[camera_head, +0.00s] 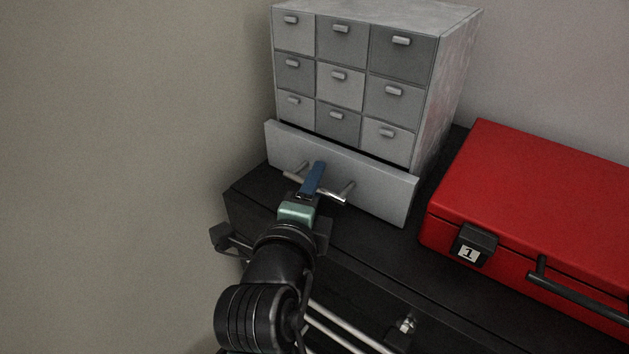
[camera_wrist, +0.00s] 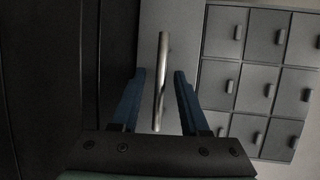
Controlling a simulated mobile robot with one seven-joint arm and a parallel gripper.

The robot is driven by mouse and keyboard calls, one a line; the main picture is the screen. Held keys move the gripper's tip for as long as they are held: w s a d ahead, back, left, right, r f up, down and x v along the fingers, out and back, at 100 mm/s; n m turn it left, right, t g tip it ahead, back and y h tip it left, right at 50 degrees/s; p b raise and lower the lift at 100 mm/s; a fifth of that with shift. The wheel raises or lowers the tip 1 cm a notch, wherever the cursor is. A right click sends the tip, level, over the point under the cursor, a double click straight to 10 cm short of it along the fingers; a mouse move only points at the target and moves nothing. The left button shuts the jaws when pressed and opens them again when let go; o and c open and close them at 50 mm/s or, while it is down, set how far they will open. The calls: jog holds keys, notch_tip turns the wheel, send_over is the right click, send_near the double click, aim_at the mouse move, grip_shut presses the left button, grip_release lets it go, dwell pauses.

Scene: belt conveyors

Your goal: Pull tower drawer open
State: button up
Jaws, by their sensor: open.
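The grey drawer tower (camera_head: 340,75) stands at the top middle of the head view, with several small drawers above one wide bottom drawer (camera_head: 385,190). The wide drawer's front stands out from the tower, with a dark gap above it. A silver bar handle (camera_head: 335,198) runs across that front. My gripper (camera_head: 316,175) is at the handle, with its blue fingers reaching over the bar. Contact cannot be told.
A red case (camera_head: 540,200) with a black latch marked 1 and a dark handle lies right of the tower. Both rest on a black chest (camera_head: 370,255). A wall is close on the left and behind.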

grip_shut()
dwell(1.4)
